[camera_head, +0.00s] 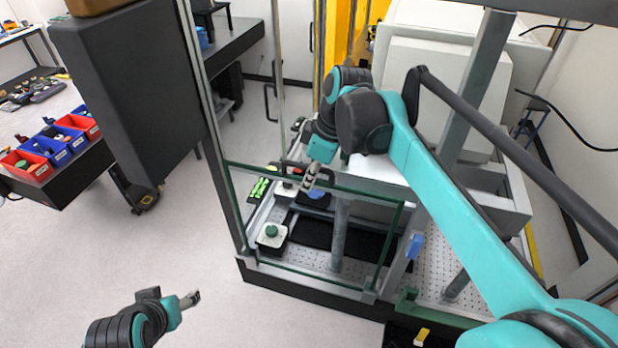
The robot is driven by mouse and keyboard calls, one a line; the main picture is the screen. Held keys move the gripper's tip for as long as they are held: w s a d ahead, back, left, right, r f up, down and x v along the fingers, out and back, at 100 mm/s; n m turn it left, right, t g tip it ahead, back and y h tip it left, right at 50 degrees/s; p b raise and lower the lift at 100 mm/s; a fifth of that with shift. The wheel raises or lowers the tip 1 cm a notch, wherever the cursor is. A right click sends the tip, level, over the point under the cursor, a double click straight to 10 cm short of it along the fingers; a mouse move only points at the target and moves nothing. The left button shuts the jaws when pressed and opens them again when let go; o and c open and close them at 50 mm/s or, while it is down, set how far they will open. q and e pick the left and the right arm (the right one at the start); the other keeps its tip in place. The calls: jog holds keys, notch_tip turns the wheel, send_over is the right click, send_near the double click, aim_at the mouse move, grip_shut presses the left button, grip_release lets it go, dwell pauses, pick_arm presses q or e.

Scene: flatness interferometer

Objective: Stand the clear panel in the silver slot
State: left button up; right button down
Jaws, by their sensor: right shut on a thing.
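The clear panel (318,228) shows as a see-through sheet with dark green edges. It is upright at the front opening of the metal-framed enclosure. My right gripper (310,179) is shut on it at its top edge, left of the middle. The silver slot appears to be the rail (312,284) along the front bottom of the enclosure. The panel's lower edge is close above or at this rail; I cannot tell whether it is inside. My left gripper (191,298) is low at the left, away from the panel, and too small and side-on to tell if open.
Metal posts (215,130) frame the enclosure. Behind the panel are a perforated plate (408,287) and a pale block with a green knob (271,234). A dark cabinet (125,90) and coloured bins (60,143) stand at left. The floor (190,235) between is clear.

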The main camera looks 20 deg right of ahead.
aim_at(321, 169)
jog(key=shift+f+b, duration=1.3)
jog(key=shift+f, duration=0.75)
jog(key=c, duration=2.1)
grip_release()
jog(key=shift+f, duration=0.1)
jog(key=o, duration=0.5)
jog(key=shift+o, duration=0.2)
jog(key=v, duration=1.2)
jog(key=shift+s, duration=0.1)
jog(key=shift+s, duration=0.1)
